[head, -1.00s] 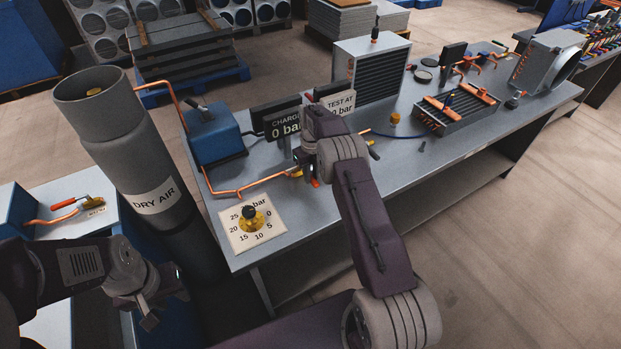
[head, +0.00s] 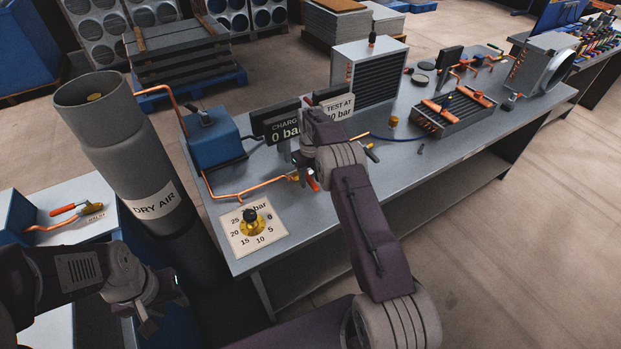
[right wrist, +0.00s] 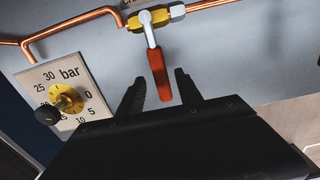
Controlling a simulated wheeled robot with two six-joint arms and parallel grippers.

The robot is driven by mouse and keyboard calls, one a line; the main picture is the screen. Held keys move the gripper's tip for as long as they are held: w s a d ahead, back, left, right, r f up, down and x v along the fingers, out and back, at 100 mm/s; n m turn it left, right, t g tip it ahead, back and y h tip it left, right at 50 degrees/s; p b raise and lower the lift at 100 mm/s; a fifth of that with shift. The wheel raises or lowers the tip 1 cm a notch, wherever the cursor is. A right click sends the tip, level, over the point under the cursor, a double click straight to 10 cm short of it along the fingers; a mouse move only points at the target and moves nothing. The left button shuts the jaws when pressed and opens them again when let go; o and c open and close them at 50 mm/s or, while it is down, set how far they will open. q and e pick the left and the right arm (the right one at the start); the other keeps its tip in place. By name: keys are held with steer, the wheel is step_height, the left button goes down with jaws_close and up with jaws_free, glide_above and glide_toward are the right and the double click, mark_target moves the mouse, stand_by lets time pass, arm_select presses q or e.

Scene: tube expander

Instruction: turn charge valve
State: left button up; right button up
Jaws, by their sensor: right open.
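The charge valve has a brass body (right wrist: 150,17) on a copper line and a red lever (right wrist: 158,74) that hangs down toward me in the right wrist view. In the head view a bit of the red lever (head: 313,185) shows beside my right gripper. My right gripper (right wrist: 156,80) is open, and its two dark fingers appear on either side of the lever's lower end, apart from it. My left gripper (head: 158,312) hangs at the lower left, away from the valve; its finger gap is unclear.
A pressure dial (head: 253,224) with a black knob lies left of the valve on the bench (head: 215,225). A grey DRY AIR cylinder (head: 125,150), a blue pump (head: 213,140) and a CHARGE display (head: 282,128) reading 0 bar stand nearby. Copper pipe (head: 240,192) runs along the bench.

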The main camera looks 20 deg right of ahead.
mark_target(311, 181)
step_height(311, 181, up, 9)
stand_by(0.3)
